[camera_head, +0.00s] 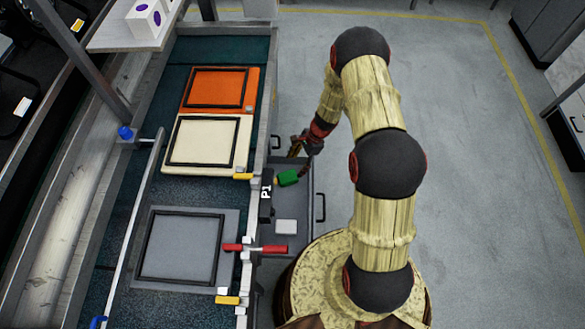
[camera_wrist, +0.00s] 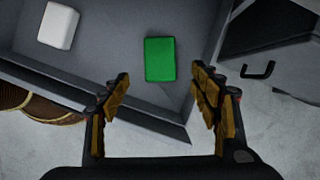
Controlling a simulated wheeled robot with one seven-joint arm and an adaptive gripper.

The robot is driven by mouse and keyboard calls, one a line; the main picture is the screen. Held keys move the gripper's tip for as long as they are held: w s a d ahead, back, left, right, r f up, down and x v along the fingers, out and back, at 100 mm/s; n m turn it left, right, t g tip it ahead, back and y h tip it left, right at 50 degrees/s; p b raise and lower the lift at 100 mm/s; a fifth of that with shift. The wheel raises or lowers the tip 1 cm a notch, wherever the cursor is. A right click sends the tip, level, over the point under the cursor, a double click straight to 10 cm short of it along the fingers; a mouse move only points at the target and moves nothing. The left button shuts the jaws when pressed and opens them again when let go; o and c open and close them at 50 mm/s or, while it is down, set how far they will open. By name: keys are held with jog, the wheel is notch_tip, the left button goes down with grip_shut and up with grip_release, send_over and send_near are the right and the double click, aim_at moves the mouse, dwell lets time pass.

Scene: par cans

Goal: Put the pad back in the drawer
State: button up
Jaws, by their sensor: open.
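A green pad (camera_head: 288,178) lies in the open grey drawer (camera_head: 308,200); it also shows in the wrist view (camera_wrist: 160,59), flat on the drawer floor. A white pad (camera_head: 286,227) lies apart from it in the same drawer, seen at upper left in the wrist view (camera_wrist: 58,25). My gripper (camera_head: 296,152) is over the far end of the drawer in the head view. In the wrist view my gripper (camera_wrist: 160,76) is open and empty, its fingers spread to either side below the green pad. The green pad is not between the fingers' inner faces.
The bench left of the drawer holds an orange framed panel (camera_head: 216,88), a cream one (camera_head: 203,141) and a grey one (camera_head: 181,246). A red-handled clamp (camera_head: 268,249) juts over the drawer's near end. A black P1 tag (camera_head: 266,192) stands at the bench edge. The floor at right is clear.

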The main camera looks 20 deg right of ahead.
jog(key=s+a+r+n+t+h, duration=0.15)
jog(key=r+n, duration=0.35)
jog(key=r, duration=1.3)
jog(key=s+a+r+n+t, duration=0.15)
jog(key=r+n, duration=0.25)
jog(key=r, duration=1.4)
jog(key=s+r+n+t+h, duration=0.2)
jog(key=s+r+n, duration=0.7)
jog(key=s+r, duration=0.9)
jog(key=s+a+h, duration=0.1)
jog(key=s, duration=0.2)
jog(key=shift+s+t, duration=0.15)
jog(key=shift+t, duration=0.15)
jog(key=shift+r, duration=0.1)
